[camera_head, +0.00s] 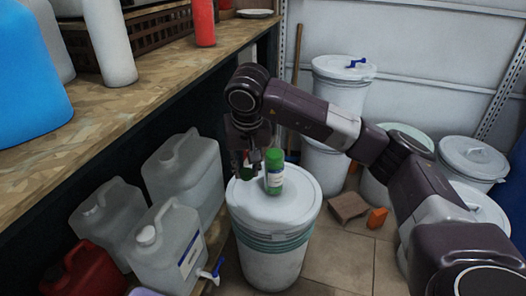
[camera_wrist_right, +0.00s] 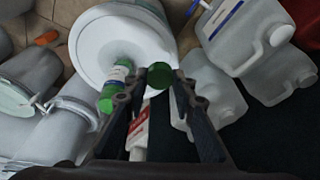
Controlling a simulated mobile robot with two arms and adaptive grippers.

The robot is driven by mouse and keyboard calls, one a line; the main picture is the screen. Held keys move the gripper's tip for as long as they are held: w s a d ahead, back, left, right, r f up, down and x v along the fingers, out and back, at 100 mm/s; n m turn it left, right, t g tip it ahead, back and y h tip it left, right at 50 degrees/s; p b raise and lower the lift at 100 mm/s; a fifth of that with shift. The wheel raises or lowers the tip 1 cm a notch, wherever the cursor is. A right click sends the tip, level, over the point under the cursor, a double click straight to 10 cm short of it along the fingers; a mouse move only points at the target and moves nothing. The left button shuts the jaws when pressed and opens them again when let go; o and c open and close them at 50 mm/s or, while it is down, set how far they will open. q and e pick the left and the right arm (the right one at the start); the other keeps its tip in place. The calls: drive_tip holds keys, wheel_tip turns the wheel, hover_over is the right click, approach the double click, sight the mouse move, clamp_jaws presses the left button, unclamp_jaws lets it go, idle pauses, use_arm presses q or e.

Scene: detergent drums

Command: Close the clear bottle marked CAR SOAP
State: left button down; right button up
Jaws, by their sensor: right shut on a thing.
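My right gripper (camera_wrist_right: 170,78) is shut on a round dark green cap (camera_wrist_right: 160,76), held between its fingertips in the wrist view. In the head view the right gripper (camera_head: 253,168) hangs low over the white drum lid (camera_head: 292,206). A small bottle with a white and red label (camera_wrist_right: 138,132) shows below the cap in the wrist view, partly hidden by a finger; I cannot read its marking. A green bottle with a white label (camera_head: 274,180) stands on the lid just right of the gripper; it also shows in the wrist view (camera_wrist_right: 114,78). My left gripper is not in view.
Several white jugs (camera_head: 181,167) stand left of the drum, with a red canister (camera_head: 85,272) in front. A wooden bench (camera_head: 70,140) runs along the left. A brown block (camera_head: 348,206) and an orange box (camera_head: 377,218) lie on the floor. More drums (camera_head: 473,158) stand right.

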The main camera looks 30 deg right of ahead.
drive_tip(key=s+a+f+n+y, duration=0.1)
drive_tip(key=s+a+n, duration=0.3)
drive_tip(key=s+a, duration=0.5)
drive_tip(key=shift+s+a+f, duration=0.25)
drive_tip(key=shift+s+f, duration=0.2)
drive_tip(key=shift+s, duration=0.7)
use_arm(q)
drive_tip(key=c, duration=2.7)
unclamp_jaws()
